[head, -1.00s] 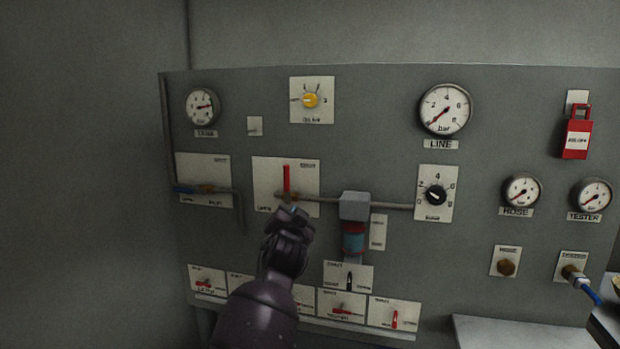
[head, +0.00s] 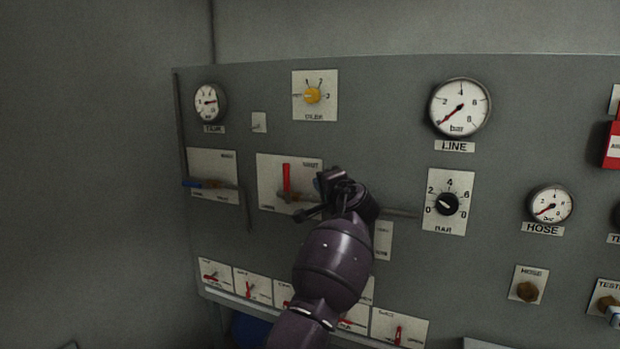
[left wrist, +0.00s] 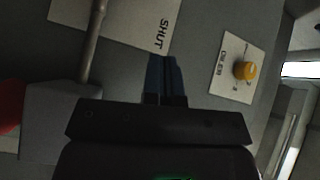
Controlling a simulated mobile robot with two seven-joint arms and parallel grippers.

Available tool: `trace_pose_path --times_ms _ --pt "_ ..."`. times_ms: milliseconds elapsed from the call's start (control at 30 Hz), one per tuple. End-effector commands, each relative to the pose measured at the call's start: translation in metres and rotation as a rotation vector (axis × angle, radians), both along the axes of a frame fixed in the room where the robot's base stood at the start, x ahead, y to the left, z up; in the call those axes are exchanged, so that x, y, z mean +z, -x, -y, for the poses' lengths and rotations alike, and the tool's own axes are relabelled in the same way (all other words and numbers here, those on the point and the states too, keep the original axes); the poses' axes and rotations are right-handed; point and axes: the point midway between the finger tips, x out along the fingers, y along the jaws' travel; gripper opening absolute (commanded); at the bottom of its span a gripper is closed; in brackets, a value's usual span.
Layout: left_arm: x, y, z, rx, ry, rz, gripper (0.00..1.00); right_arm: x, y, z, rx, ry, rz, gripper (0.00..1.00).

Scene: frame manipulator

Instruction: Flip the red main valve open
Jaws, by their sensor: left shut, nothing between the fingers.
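The red main valve lever (head: 286,178) stands upright on its white plate (head: 268,195), crossing the line of the horizontal pipe. My left gripper (head: 320,185) is just right of the lever, over the plate's right edge. I cannot tell whether it touches the lever. In the left wrist view its blue fingers (left wrist: 163,76) are together and empty, beside the plate corner (left wrist: 140,22) marked SHUT. My arm hides part of the pipe and the filter in the head view. My right gripper is not in view.
The yellow oiler knob (head: 312,96) is above the plate. A blue lever (head: 205,184) is to the left. Small red valves (head: 398,335) line the panel's bottom. In the left wrist view, the pipe (left wrist: 93,40) meets the grey filter head (left wrist: 55,112). The line gauge (head: 459,107) is upper right.

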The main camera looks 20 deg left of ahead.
Motion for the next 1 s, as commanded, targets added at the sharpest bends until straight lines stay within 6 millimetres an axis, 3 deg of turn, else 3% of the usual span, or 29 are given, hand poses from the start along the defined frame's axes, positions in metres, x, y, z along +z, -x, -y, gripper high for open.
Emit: trace_pose_path --times_ms 233,1000 --pt "-0.008 0.014 -0.016 0.149 -0.125 -0.147 0.00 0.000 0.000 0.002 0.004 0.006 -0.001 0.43" --pt "-0.009 0.014 -0.012 0.149 -0.133 -0.166 0.00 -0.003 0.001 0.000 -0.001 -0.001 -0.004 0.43"
